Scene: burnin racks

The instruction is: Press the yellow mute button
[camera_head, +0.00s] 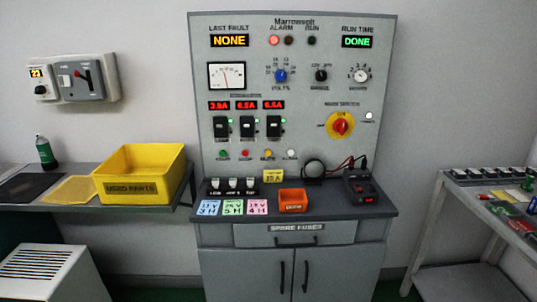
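The yellow button (268,153) is small and round, with a label under it too small to read. It sits low on the grey upright panel (300,95), in a row between a red button (245,153) and a white button (292,153). A green button (223,153) is at the row's left end. Nothing covers the yellow button. Above, the red ALARM lamp (274,40) looks lit. The LAST FAULT display (229,40) reads NONE and the RUN TIME display (357,42) reads DONE. Neither of my grippers is in view.
A yellow crate (140,172) stands on the left bench. A cluttered cart (490,180) stands right.

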